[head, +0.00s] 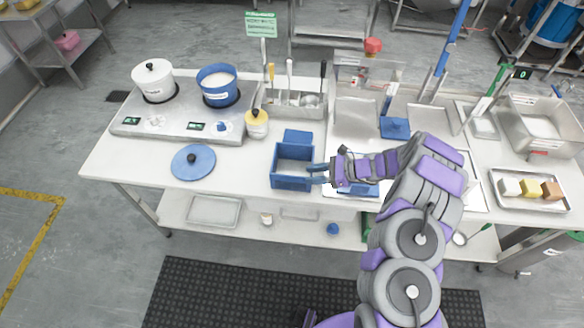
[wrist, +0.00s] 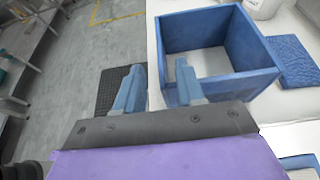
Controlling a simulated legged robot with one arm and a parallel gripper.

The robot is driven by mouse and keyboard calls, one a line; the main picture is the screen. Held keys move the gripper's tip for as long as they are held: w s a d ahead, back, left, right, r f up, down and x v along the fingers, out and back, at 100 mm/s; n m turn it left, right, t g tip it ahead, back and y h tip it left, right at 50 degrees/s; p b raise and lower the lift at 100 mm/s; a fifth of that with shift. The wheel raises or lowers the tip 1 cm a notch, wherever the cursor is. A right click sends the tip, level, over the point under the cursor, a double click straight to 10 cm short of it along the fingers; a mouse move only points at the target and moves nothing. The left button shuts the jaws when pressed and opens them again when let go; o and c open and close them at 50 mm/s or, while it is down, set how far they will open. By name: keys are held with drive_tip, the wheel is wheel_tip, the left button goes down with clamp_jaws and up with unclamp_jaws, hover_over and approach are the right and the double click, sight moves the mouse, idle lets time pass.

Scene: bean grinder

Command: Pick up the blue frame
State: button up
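The blue frame (head: 291,182) is an open-topped square box form on the white table, near its front edge. In the wrist view the frame (wrist: 222,45) shows thick blue walls, with a pale surface visible inside. My gripper (head: 318,174) is at the frame's right side in the head view. In the wrist view its two blue fingers (wrist: 158,75) are spread apart. One finger overlaps the frame's near wall in the picture and the other lies off the table edge. I cannot tell whether the finger touches the wall.
A blue textured slab (head: 298,137) lies just behind the frame. A blue lid (head: 193,162) lies to the left, and a cream jar (head: 257,124) stands behind. Pots stand on a hot plate (head: 180,118) at back left. Bare table lies between lid and frame.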

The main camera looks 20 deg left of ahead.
sight(296, 177)
drive_tip(key=shift+s+a+f, duration=0.1)
drive_tip(key=shift+s+f, duration=0.05)
drive_tip(key=shift+s, duration=0.05)
drive_tip(key=x, duration=0.3)
drive_tip(key=b+x, duration=0.1)
drive_tip(key=x, duration=0.3)
drive_tip(key=shift+w+a, duration=0.2)
drive_tip(key=shift+d+r, duration=0.3)
drive_tip(key=shift+d, duration=0.35)
drive_tip(key=shift+c, duration=0.9)
drive_tip(key=c, duration=0.3)
drive_tip(key=shift+a, duration=0.55)
clamp_jaws()
drive_tip(key=shift+d, duration=0.15)
